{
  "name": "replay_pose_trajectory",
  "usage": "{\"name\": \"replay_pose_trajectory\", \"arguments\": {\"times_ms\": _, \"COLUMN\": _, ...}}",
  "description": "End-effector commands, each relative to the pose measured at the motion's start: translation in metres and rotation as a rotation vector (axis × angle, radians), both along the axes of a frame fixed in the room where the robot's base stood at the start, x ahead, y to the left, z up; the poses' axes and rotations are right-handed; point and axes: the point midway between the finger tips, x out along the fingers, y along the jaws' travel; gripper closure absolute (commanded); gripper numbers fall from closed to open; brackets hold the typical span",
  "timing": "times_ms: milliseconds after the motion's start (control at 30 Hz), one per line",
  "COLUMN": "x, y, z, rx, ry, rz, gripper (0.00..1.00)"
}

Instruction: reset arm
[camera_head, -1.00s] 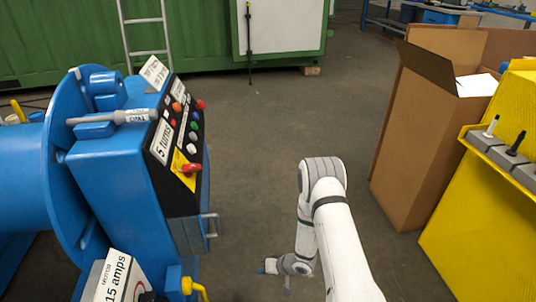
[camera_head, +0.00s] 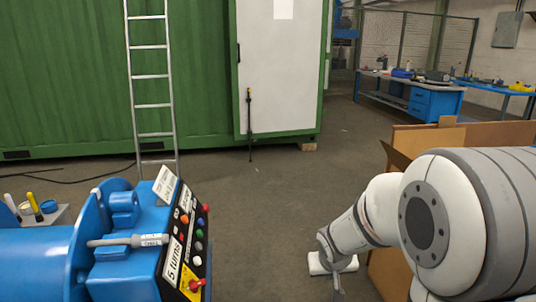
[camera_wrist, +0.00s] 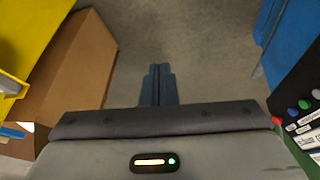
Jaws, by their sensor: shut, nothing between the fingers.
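My arm fills the right of the head view, with its large white and grey joint close to the camera. My gripper shows in the wrist view (camera_wrist: 159,75), its two dark blue fingers together with nothing between them, pointing over bare grey floor. In the head view the fingers are too small and hidden to make out. The blue machine (camera_head: 130,245) with its black button panel (camera_head: 190,245) stands at the left, apart from my arm.
A brown cardboard box (camera_head: 470,135) stands behind my arm at the right; it also shows in the wrist view (camera_wrist: 85,65), beside a yellow unit (camera_wrist: 25,40). A green container (camera_head: 60,80) and ladder (camera_head: 152,90) stand at the back. Open floor (camera_head: 270,200) lies between.

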Motion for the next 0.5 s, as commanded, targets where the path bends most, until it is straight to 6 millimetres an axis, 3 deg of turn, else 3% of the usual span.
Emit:
{"name": "replay_pose_trajectory", "arguments": {"times_ms": 33, "x": -0.016, "y": -0.003, "z": 0.037, "rx": -0.004, "ry": 0.006, "rz": -0.014, "gripper": 1.0}}
{"name": "replay_pose_trajectory", "arguments": {"times_ms": 200, "x": -0.077, "y": -0.008, "z": 0.106, "rx": 0.003, "ry": 0.07, "rz": -0.038, "gripper": 1.0}}
{"name": "replay_pose_trajectory", "arguments": {"times_ms": 333, "x": -0.126, "y": -0.005, "z": 0.149, "rx": 0.031, "ry": 0.12, "rz": -0.038, "gripper": 1.0}}
{"name": "replay_pose_trajectory", "arguments": {"times_ms": 500, "x": -0.176, "y": 0.003, "z": 0.183, "rx": 0.076, "ry": 0.174, "rz": -0.019, "gripper": 1.0}}
